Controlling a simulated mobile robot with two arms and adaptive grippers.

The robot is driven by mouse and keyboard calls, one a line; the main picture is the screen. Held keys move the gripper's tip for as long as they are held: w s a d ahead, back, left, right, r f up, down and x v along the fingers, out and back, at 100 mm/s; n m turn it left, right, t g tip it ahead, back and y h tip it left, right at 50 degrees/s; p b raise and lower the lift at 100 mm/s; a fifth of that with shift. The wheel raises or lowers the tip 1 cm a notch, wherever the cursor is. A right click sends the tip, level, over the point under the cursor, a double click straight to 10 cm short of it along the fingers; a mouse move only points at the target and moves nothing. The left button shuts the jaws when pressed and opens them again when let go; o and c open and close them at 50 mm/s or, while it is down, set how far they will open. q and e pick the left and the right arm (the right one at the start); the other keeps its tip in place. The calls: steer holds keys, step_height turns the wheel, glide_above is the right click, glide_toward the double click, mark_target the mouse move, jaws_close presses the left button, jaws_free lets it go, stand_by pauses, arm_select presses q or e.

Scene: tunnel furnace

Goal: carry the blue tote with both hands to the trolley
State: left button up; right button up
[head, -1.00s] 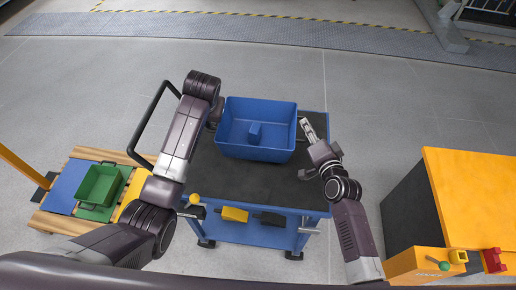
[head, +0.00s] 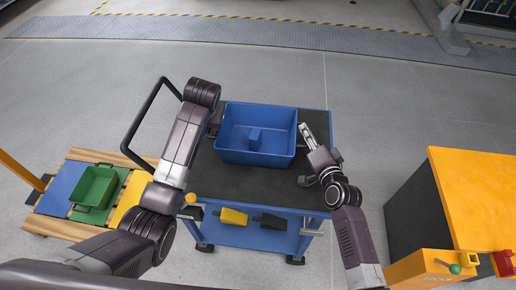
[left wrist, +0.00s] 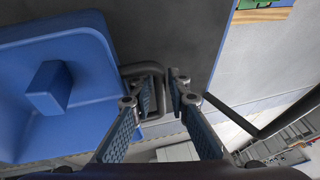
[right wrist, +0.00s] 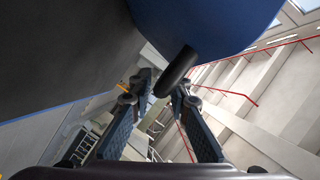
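The blue tote (head: 252,159) is over the black top of the blue trolley (head: 250,187); whether it rests there I cannot tell. A blue block (head: 255,138) is inside. My left gripper is mostly hidden behind its arm in the head view. In the left wrist view my left gripper (left wrist: 160,90) is open beside the tote, with a dark handle (left wrist: 157,72) at its fingertips. My right gripper (head: 305,129) is at the tote's right side. In the right wrist view it (right wrist: 161,84) is open, with the other dark handle (right wrist: 176,72) near its fingertips.
A pallet (head: 55,229) with a green crate (head: 95,187) stands at the left. An orange-topped cabinet (head: 475,195) stands at the right. The trolley's black push bar (head: 140,115) is at its left. Floor beyond the trolley is clear.

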arm_select(q)
steer(key=shift+o, duration=0.7)
steer(key=shift+r, duration=0.1)
arm_select(e)
steer(key=shift+o, duration=0.8)
steer(key=shift+r, duration=0.1)
arm_select(q)
steer(key=v, duration=0.7)
steer(key=shift+s+r, duration=0.25)
steer(key=shift+r, duration=0.15)
arm_select(e)
steer(key=shift+s, duration=0.15)
steer(key=v, duration=1.2)
